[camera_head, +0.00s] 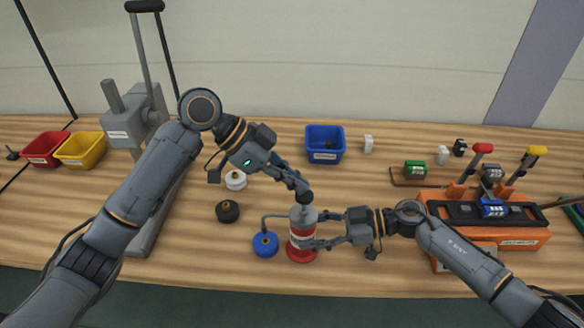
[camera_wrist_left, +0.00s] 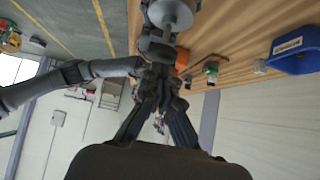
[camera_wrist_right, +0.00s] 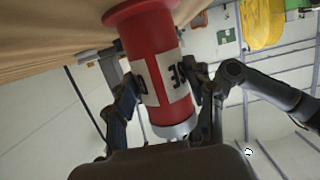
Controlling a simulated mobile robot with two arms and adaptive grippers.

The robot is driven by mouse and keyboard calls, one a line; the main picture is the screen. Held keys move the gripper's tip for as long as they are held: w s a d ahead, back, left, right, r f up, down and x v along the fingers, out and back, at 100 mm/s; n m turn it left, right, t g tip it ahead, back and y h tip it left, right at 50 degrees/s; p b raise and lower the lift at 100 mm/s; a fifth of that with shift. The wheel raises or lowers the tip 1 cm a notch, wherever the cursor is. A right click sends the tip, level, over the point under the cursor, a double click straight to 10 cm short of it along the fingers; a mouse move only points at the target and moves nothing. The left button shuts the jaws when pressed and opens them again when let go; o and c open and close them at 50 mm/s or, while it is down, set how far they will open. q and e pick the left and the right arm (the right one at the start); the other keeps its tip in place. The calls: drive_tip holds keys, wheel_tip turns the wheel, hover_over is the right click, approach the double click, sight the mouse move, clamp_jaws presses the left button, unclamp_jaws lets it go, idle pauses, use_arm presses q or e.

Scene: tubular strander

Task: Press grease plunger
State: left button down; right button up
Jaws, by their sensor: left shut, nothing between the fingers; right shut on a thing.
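The grease dispenser is a red cylinder (camera_head: 301,252) with a white label and a grey top, standing upright near the table's front edge. It fills the right wrist view (camera_wrist_right: 152,60), where the label is partly readable. My right gripper (camera_head: 312,243) is shut around the red body from the right; its fingers lie on both sides of it. My left gripper (camera_head: 303,193) is shut and empty, pointing down at the grey plunger top (camera_head: 303,212). Its fingertips hide the plunger's upper end, so I cannot tell whether they touch it. The grey top also shows in the left wrist view (camera_wrist_left: 170,12).
A blue round pot (camera_head: 265,245) stands left of the dispenser under a thin bent pipe. Black (camera_head: 228,211) and white (camera_head: 236,180) pots stand behind. An orange lever fixture (camera_head: 518,236) is at right, a grey press (camera_head: 135,115) at left, a blue bin (camera_head: 325,143) at back.

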use_arm(q)
drive_tip(key=shift+f, duration=0.1)
drive_tip(key=shift+f, duration=1.6)
drive_tip(key=shift+r, duration=0.35)
wheel_tip(320, 180, up, 3)
drive_tip(key=shift+r, duration=0.15)
drive_tip(key=v, duration=1)
drive_tip(key=shift+r, duration=0.2)
